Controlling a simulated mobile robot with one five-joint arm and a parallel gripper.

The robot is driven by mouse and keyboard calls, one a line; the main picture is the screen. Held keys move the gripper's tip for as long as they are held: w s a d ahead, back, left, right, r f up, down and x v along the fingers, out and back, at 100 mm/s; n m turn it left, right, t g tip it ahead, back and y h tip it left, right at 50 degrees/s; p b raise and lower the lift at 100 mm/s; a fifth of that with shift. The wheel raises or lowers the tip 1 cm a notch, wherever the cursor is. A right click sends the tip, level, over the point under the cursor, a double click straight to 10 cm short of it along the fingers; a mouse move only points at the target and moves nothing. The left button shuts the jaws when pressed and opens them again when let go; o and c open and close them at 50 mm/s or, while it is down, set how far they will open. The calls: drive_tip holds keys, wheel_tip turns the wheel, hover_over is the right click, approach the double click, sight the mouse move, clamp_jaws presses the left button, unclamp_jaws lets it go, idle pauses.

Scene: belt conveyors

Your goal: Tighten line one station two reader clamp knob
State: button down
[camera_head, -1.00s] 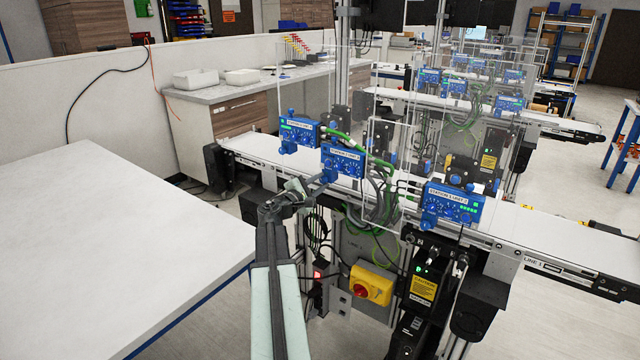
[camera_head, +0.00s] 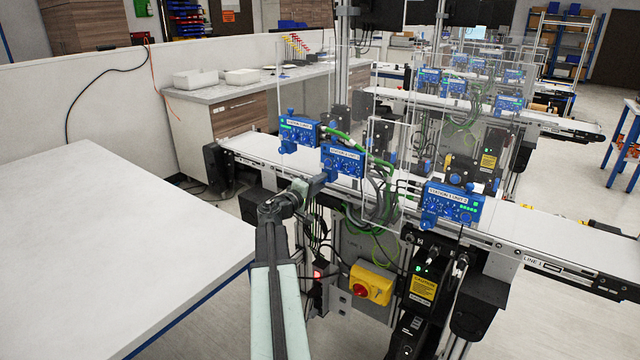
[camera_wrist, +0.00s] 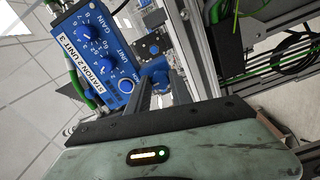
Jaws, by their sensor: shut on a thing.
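The reader unit is a blue box (camera_wrist: 97,50) labelled "STATION 2 UNIT 3" in the wrist view, with several dials and a "GAIN" mark on its face. In the head view it is the middle blue unit (camera_head: 342,160) on the near conveyor's front edge. My gripper (camera_wrist: 159,84) reaches the unit's lower side, with its two dark fingers around a blue knob (camera_wrist: 157,72). The fingers are shut on that knob, which is partly hidden between them. In the head view my gripper (camera_head: 322,180) is just below the unit, and the knob there is hidden.
Similar blue units (camera_head: 299,134) and (camera_head: 452,204) stand to either side on the near conveyor (camera_head: 255,150). Clear panels rise behind them. Green and black cables hang close by. A yellow switch box (camera_head: 371,285) sits below. A white table (camera_head: 90,220) is at left.

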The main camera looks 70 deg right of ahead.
drive_tip(key=shift+m, duration=0.4)
drive_tip(key=c, duration=1.1)
unclamp_jaws()
drive_tip(key=shift+c, duration=0.2)
drive_tip(key=v, duration=0.8)
drive_tip(key=shift+s, duration=0.1)
